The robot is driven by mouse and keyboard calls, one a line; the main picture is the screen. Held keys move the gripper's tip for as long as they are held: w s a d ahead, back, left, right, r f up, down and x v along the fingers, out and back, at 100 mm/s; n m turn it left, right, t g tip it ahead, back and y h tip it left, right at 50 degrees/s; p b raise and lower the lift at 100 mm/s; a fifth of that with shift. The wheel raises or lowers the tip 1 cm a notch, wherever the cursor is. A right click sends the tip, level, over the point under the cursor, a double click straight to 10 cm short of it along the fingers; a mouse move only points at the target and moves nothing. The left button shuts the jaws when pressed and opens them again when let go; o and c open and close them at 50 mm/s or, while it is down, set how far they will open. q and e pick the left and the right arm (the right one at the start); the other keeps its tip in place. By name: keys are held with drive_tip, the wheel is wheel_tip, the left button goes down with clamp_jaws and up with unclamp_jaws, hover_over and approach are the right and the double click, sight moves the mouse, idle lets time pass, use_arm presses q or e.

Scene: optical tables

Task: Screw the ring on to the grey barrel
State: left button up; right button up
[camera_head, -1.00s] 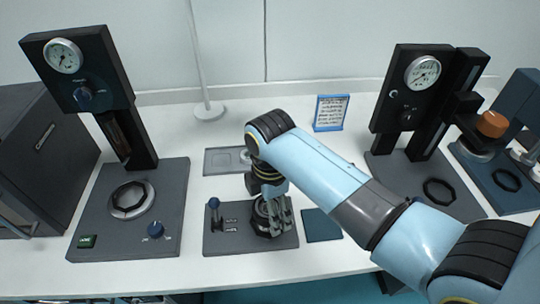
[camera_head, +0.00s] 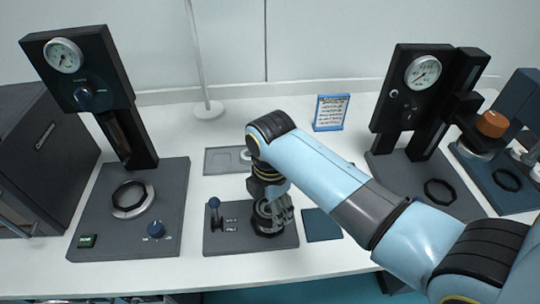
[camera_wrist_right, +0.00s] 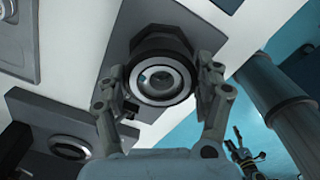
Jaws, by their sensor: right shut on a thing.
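In the right wrist view, a pale silver ring (camera_wrist_right: 164,100) surrounds a round glassy opening. A dark grey, faceted body, seemingly the barrel (camera_wrist_right: 160,44), shows directly behind it, in line with it. Whether the thread is engaged cannot be told. My right gripper (camera_wrist_right: 160,82) is shut on the ring, one finger on each side. In the head view, my right gripper (camera_head: 272,212) points down over the fixture plate (camera_head: 229,242) and hides most of the ring and barrel. Another gripper (camera_wrist_right: 243,152), likely my left, hangs over the floor; its jaws are too small to judge.
A dark square pad (camera_head: 322,226) lies to the right. Gauge stands rise at left (camera_head: 145,150) and right (camera_head: 393,110). A small sign (camera_head: 330,112) stands behind my arm.

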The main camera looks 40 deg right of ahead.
drive_tip(key=shift+c, duration=0.6)
drive_tip(key=m, duration=0.6)
drive_tip(key=o, duration=0.9)
drive_tip(key=shift+m, duration=1)
drive_tip(key=o, duration=0.6)
wheel_tip(320, 180, up, 12)
drive_tip(key=shift+s+a+f, duration=0.1)
